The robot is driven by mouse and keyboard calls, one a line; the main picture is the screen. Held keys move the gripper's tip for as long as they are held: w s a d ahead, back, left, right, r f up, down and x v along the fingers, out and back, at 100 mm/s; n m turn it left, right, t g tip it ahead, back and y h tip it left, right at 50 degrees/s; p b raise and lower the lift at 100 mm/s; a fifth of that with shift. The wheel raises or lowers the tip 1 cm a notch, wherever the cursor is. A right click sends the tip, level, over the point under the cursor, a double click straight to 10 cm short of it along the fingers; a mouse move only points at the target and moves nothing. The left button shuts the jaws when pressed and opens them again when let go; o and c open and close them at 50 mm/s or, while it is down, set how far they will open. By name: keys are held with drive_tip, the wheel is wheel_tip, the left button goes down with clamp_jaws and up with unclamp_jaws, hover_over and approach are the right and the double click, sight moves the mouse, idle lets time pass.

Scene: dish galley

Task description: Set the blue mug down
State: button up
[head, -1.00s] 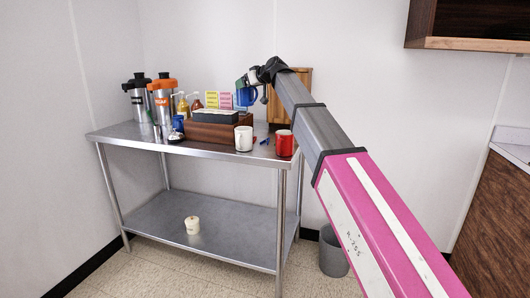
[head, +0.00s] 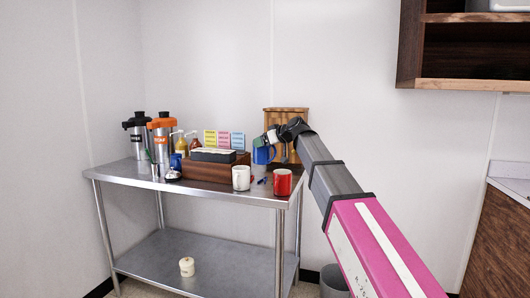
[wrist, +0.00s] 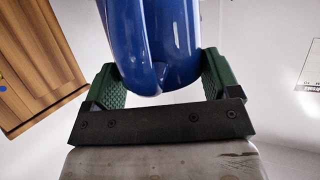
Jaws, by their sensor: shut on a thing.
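The blue mug (head: 262,156) is at the back right of the steel table (head: 210,192), above or near the tabletop. I cannot tell whether it touches anything below. My gripper (head: 264,142) is shut on it. In the wrist view the mug (wrist: 172,35) fills the top middle, between the green finger pads of my gripper (wrist: 164,82). Its underside and the surface below it are hidden.
A white mug (head: 241,178) and a red mug (head: 282,182) stand along the front right of the table. A brown caddy (head: 207,169) is left of the blue mug. A wooden box (head: 286,117) stands behind. Two urns (head: 163,138) are at the left.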

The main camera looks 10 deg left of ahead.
sight(269, 149)
drive_tip(key=shift+f, duration=1.9)
drive_tip(key=shift+f, duration=0.45)
drive_tip(key=o, duration=1.5)
drive_tip(key=shift+f, duration=0.1)
drive_tip(key=shift+c, duration=0.2)
drive_tip(key=shift+r, duration=0.45)
drive_tip(key=v, duration=1.2)
drive_tip(key=shift+r, duration=0.2)
